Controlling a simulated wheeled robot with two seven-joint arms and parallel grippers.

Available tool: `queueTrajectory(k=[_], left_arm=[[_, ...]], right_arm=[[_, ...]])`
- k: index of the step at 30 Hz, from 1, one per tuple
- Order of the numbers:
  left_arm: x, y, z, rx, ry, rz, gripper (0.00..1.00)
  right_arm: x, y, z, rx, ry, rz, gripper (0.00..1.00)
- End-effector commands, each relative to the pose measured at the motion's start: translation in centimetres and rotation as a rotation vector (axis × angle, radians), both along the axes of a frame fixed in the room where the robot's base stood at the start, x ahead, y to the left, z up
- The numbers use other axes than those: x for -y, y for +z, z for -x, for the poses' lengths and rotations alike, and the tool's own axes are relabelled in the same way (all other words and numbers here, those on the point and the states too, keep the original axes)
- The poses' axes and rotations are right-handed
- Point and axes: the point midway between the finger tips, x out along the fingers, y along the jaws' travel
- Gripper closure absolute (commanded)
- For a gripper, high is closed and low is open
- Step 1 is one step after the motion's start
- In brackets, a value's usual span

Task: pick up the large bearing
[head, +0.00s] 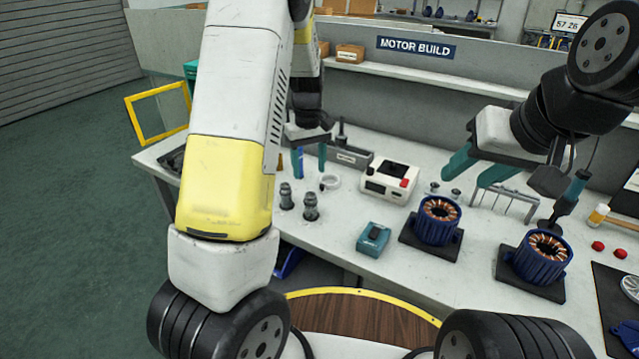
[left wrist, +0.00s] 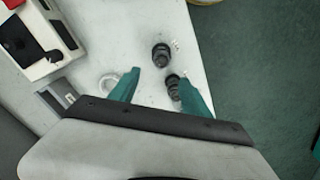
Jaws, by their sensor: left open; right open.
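A pale, shiny ring (head: 329,181), the most bearing-like thing I see, lies flat on the bench; I cannot be sure it is the large bearing. The ring also shows in the left wrist view (left wrist: 108,84), beside one finger. My left gripper (head: 309,168) is open and empty, pointing down over the bench near the ring. In the left wrist view its fingers (left wrist: 158,79) are spread, with a dark stepped metal part (left wrist: 173,86) seen partly behind one finger. My right gripper (head: 477,175) is open and empty, above the bench near the blue stators.
Two dark stepped metal parts (head: 310,207) stand at the front edge. A grey bin (head: 348,157), a white device (head: 390,181) and a teal box (head: 373,239) are nearby. Two blue stators (head: 437,222) sit on black pads. A power-tool-like device (head: 566,203) stands right.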

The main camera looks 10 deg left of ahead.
Motion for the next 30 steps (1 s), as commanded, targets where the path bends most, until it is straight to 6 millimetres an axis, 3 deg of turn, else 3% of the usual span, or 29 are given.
queueTrajectory(k=[15, 24, 26, 30], left_arm=[[0.4, -6.6, 0.9, -0.004, -0.001, 0.000, 0.44], [0.4, -7.3, 0.8, -0.002, -0.002, 0.001, 0.44], [0.4, -7.3, 0.8, -0.002, -0.002, 0.001, 0.52], [0.4, -7.2, 0.8, -0.002, -0.002, 0.001, 0.80]], right_arm=[[0.0, 0.0, 0.0, 0.000, 0.000, 0.000, 0.55], [0.0, 0.0, 0.0, 0.000, 0.000, 0.000, 0.55], [0.0, 0.0, 0.0, 0.000, 0.000, 0.000, 0.55], [0.0, 0.0, 0.0, 0.000, 0.000, 0.000, 0.55]])
